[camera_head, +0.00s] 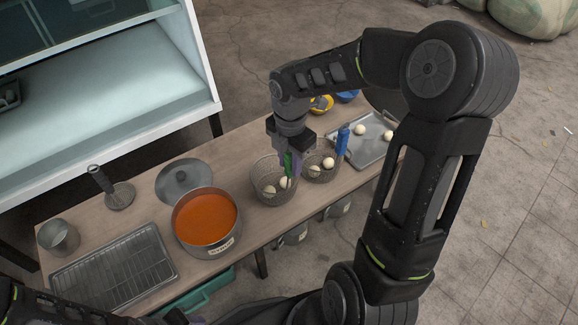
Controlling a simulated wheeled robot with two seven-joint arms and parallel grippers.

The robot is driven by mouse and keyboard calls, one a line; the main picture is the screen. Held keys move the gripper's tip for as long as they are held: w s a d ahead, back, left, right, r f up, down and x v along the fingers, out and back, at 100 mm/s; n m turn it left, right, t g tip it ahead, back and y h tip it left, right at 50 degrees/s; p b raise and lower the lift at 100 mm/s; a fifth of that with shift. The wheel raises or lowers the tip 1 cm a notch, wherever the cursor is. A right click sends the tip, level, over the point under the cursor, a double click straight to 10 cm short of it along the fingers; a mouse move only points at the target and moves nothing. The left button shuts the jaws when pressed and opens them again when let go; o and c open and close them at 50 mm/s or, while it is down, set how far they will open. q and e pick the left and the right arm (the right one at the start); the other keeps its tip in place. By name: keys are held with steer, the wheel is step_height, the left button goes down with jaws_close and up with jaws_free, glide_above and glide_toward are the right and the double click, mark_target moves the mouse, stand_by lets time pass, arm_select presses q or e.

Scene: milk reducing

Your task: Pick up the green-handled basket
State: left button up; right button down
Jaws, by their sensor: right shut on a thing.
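The green-handled basket (268,188) is a wire-mesh basket with white balls in it, standing on the wooden table right of the pot. Its green handle (288,161) rises at its right side. My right gripper (291,165) comes down from above and is shut on the green handle. The fingers partly hide the handle. The basket looks upright, and I cannot tell whether it is clear of the table. My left gripper (178,317) shows only in part at the bottom edge; its fingers are not clear.
A blue-handled basket (319,174) stands close on the right. A pot of orange soup (205,222) is on the left. A wire rack (115,275), a metal cup (58,238), a masher (119,196) and a tray (366,152) with white balls share the table.

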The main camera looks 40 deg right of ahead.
step_height(320, 180, up, 7)
steer(key=shift+r+p, duration=0.2)
steer(key=shift+p, duration=0.85)
steer(key=shift+w+a+m, duration=0.3)
steer(key=shift+a+m, duration=0.05)
steer(key=shift+m, duration=0.15)
steer(key=w+a+r+m, duration=0.3)
steer(key=w+a+m, duration=0.2)
steer(key=a+m, duration=0.6)
steer(key=shift+w+a+r+m, duration=0.2)
steer(key=shift+a+m, duration=0.15)
steer(key=shift+m, duration=1.05)
